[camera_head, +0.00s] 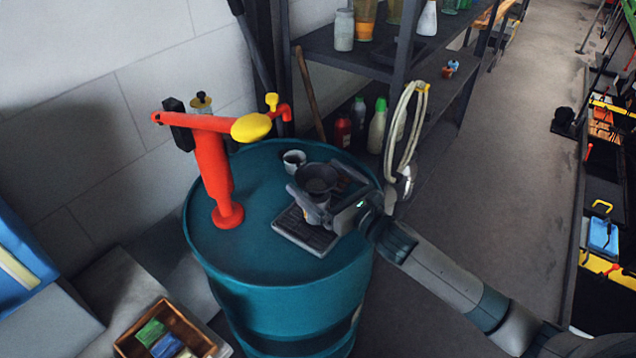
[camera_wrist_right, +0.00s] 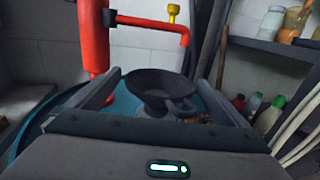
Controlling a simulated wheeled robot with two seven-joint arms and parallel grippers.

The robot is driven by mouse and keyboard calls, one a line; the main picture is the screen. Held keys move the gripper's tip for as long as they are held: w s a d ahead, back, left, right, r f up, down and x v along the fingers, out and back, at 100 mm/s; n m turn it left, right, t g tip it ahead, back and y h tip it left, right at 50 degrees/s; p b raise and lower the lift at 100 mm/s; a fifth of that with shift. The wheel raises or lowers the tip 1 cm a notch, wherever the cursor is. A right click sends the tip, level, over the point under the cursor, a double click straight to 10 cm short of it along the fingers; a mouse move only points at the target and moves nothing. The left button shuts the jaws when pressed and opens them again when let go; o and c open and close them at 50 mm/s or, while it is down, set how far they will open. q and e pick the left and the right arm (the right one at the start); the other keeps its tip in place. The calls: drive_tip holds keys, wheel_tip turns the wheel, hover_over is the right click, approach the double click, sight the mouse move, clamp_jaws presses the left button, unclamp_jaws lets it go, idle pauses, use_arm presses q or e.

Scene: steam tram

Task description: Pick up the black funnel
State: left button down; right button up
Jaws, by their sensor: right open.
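The black funnel (camera_head: 316,178) stands upright, wide mouth up, over a dark ribbed tray (camera_head: 300,232) on top of the teal drum (camera_head: 255,258). My right gripper (camera_head: 328,190) reaches in from the right, low over the drum top, with its fingers around the funnel. In the right wrist view the funnel (camera_wrist_right: 160,88) sits between the two spread fingers, with a gap visible on each side. The right gripper is open. What supports the funnel's lower part is mostly hidden by the gripper. My left gripper is not in view.
A red hand pump (camera_head: 212,165) with a yellow knob stands on the drum, left of the funnel. Shelves with bottles and jars (camera_head: 344,30) stand behind. A wooden box (camera_head: 165,335) lies at the lower left.

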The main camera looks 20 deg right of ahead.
drive_tip(key=c, duration=1.1)
drive_tip(key=shift+r, duration=0.1)
drive_tip(key=shift+r+b, duration=0.4)
drive_tip(key=shift+r, duration=0.45)
wheel_tip(320, 180, up, 2)
drive_tip(key=shift+r+b, duration=0.2)
drive_tip(key=shift+b, duration=0.15)
drive_tip(key=s+d+r+b, duration=0.1)
drive_tip(key=d+r, duration=0.1)
drive_tip(key=d, duration=0.1)
drive_tip(key=s+d+r+b, duration=0.1)
drive_tip(key=s+d+r, duration=0.1)
drive_tip(key=d, duration=0.2)
drive_tip(key=s+d+r+b, duration=0.1)
drive_tip(key=s+d+r, duration=0.1)
drive_tip(key=d, duration=0.1)
drive_tip(key=shift+s+d+r+b, duration=0.1)
drive_tip(key=shift+d+r+b, duration=0.1)
drive_tip(key=shift+r+b, duration=0.2)
drive_tip(key=shift+r, duration=0.15)
drive_tip(key=shift+r+p, duration=1.4)
drive_tip(key=shift+p, duration=0.25)
